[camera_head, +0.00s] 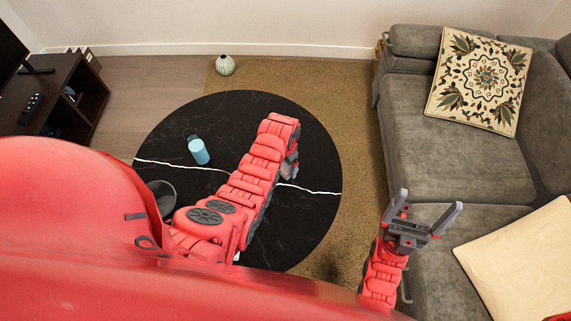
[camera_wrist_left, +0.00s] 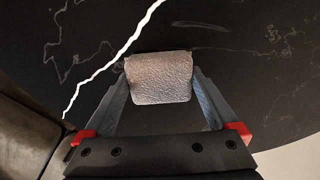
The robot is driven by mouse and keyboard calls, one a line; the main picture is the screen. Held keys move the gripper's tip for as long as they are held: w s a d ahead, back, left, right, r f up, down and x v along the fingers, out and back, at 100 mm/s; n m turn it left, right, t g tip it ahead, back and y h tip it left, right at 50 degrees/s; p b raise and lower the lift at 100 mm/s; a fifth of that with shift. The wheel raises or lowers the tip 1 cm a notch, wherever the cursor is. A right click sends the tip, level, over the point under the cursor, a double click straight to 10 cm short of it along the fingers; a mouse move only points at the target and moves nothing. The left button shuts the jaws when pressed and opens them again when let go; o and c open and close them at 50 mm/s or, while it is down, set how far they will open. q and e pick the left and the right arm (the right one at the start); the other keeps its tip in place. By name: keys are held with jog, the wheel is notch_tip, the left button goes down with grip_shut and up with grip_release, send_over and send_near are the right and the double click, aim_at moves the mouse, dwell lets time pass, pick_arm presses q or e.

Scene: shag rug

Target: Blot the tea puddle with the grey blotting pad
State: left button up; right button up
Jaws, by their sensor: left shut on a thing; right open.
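The grey blotting pad (camera_wrist_left: 160,78) is a pale, wrinkled block in the left wrist view. My left gripper (camera_head: 291,168) is shut on it, with one finger along each side. In the head view the gripper is over the right part of the round black table, and the pad is mostly hidden by the arm. I cannot tell whether the pad touches the table. The tea puddle is not clearly visible; a faint brownish streak shows just beyond the pad in the wrist view. My right gripper (camera_head: 428,208) is open and empty beside the sofa.
The black table (camera_head: 240,115) has white veins. The grey sofa (camera_head: 440,160) is at the right. The table's far part is clear.

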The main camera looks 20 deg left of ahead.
pick_arm(q)
jog(key=shift+f+b, duration=0.35)
jog(key=shift+f, duration=0.25)
dwell(1.5)
jog(key=shift+r, duration=0.1)
jog(key=shift+r+p, duration=2.35)
jog(key=shift+r, duration=1.05)
jog(key=shift+w, duration=0.1)
